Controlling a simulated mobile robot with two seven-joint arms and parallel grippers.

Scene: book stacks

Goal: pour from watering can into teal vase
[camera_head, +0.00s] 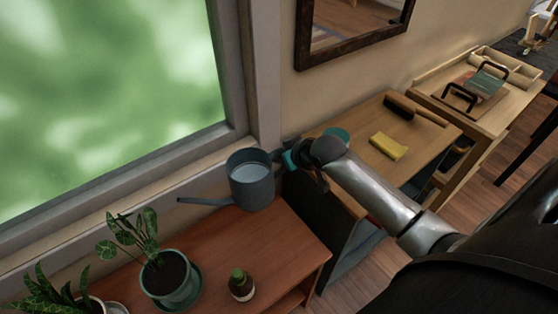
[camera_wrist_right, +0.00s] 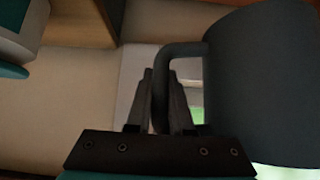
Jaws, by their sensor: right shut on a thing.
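The grey-blue watering can (camera_head: 252,188) is near the window, above the back right of the reddish wooden table. It looks upright, its spout points left, and pale liquid shows inside. My right gripper (camera_head: 288,160) is shut on its handle on the right side. The right wrist view shows the handle (camera_wrist_right: 162,90) between the fingers (camera_wrist_right: 160,85) and the can's dark body (camera_wrist_right: 262,85) on the right. A teal-green pot (camera_head: 170,291) with a leafy plant stands on the table, left of the can and nearer; I see no other clear teal vase. My left gripper is not in view.
A small brown pot with a green top (camera_head: 241,285) stands right of the teal-green pot. Another plant (camera_head: 50,295) is at the lower left. The window frame (camera_head: 190,150) is close behind the can. A desk with a yellow cloth (camera_head: 388,146) is at the right.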

